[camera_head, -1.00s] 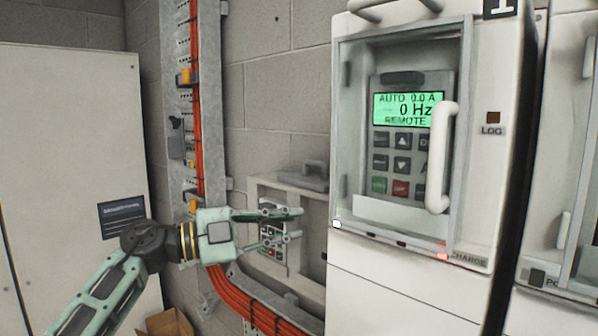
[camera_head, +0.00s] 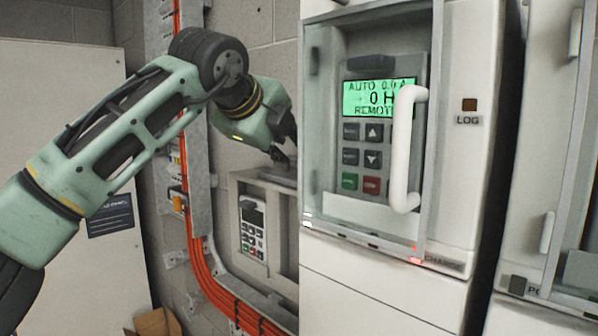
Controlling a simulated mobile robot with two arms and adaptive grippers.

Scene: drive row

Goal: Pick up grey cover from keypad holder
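The keypad holder (camera_head: 234,208) is a pale grey frame on the block wall, left of the large drive cabinet. A small keypad (camera_head: 252,228) with a display and buttons sits in its left part. The grey cover (camera_head: 272,175) lies along the top of the holder, partly hidden by my gripper and the drive's edge. My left gripper (camera_head: 280,157) points down at the cover from above, its fingertips at or just above it. Whether they touch it or are closed on it is unclear. My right gripper is not in view.
The drive cabinet (camera_head: 461,165) with a lit display and white handle (camera_head: 404,150) stands close on the right of my gripper. Orange cables (camera_head: 205,275) run down and below the holder. A tall cabinet (camera_head: 50,130) stands at left, a cardboard box (camera_head: 152,322) below.

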